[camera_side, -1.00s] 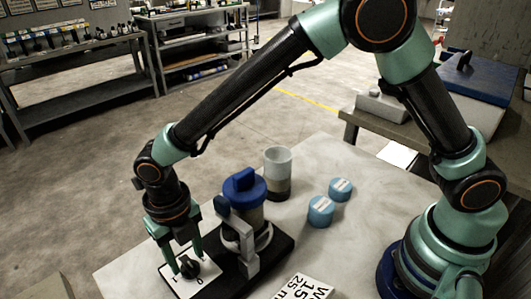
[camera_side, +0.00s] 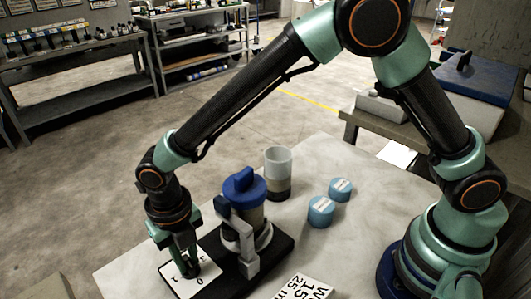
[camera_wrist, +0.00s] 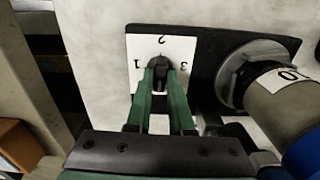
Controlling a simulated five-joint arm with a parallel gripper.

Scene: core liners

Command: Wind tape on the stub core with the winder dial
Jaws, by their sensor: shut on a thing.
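The winder dial, a black knob (camera_wrist: 160,63), stands on a white plate (camera_wrist: 188,49) marked 1, 2 and 3; a 0 also shows in the side view. My gripper (camera_wrist: 161,76) is shut on the knob from above, a finger on each side. In the side view my gripper (camera_side: 183,262) partly hides the dial. Beside it, the stub core (camera_wrist: 272,101) is a beige cylinder with a white label on the winder's black base (camera_side: 272,253). A blue cap (camera_side: 243,183) sits on top, and a grey upright arm (camera_side: 239,232) stands at its side. The dial's exact setting is unclear.
A cup (camera_side: 278,165), pale above and dark below, stands behind the winder. Two blue round pieces with white labels (camera_side: 320,210) (camera_side: 340,189) lie to the right. A printed card (camera_side: 305,289) lies at the front. The pale table (camera_side: 345,255) is bare between these and my base.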

